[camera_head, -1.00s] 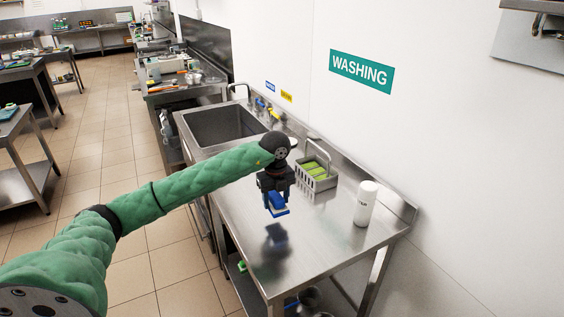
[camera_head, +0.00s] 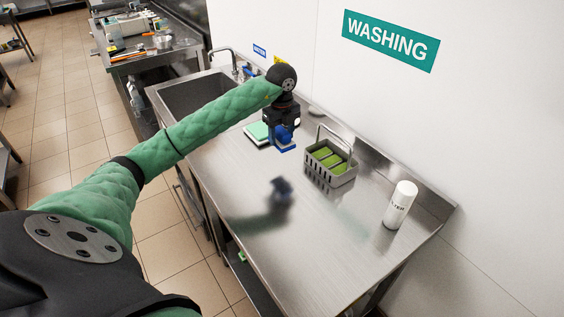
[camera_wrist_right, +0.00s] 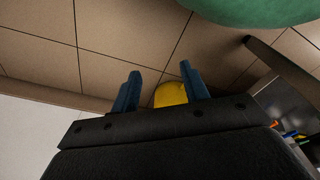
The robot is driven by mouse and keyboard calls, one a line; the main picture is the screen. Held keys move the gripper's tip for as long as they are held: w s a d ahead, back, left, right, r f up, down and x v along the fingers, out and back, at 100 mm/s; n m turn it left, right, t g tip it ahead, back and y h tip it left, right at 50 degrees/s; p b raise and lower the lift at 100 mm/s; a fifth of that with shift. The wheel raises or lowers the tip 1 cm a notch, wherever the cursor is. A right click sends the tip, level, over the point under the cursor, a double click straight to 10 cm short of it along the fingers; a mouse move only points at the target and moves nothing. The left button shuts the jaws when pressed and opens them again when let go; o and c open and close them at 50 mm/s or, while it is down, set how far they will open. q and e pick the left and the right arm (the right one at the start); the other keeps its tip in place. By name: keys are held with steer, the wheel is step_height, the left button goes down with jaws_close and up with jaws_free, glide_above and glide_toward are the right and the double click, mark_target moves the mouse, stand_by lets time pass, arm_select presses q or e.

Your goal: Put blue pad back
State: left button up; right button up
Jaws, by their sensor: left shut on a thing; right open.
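My left gripper (camera_head: 284,133) is shut on the blue pad (camera_head: 287,148) and holds it above the steel washing table. Much of the pad is hidden by the fingers. A grey basket (camera_head: 318,174) with a wire handle and green pads (camera_head: 331,160) in it stands on the table, just right of my left gripper in the head view. A green and white pad (camera_head: 256,131) lies behind my left gripper, near the sink. My right gripper (camera_wrist_right: 161,88) shows in the right wrist view, open, with its two blue fingers apart and pointing over the tiled floor.
A white bottle (camera_head: 400,205) stands on the table (camera_head: 290,240) right of the basket. The sink (camera_head: 195,98) is at the left. The table's front middle is clear. A yellow thing (camera_wrist_right: 170,95) shows between the right fingers; I cannot tell what it is.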

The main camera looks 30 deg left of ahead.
mark_target(282, 146)
arm_select(q)
steer(key=shift+s+d+r, duration=0.2)
steer(key=shift+d+r, duration=0.1)
steer(key=shift+f, duration=0.3)
step_height(282, 146, down, 5)
steer(key=p, duration=0.2)
steer(key=shift+a+r+p, duration=0.1)
steer(key=shift+r+p, duration=0.05)
steer(key=shift+p, duration=0.15)
steer(key=shift+f, duration=0.5)
step_height(282, 146, down, 3)
steer(key=shift+r+p, duration=0.15)
steer(key=shift+p, duration=0.75)
steer(key=shift+f, duration=0.6)
arm_select(e)
steer(key=s+d+f, duration=0.3)
steer(key=s+f, duration=0.2)
steer(key=shift+s+f+t, duration=0.25)
steer(key=shift+f+t, duration=0.15)
arm_select(q)
steer(key=shift+f, duration=0.1)
arm_select(e)
steer(key=shift+w+d, duration=0.1)
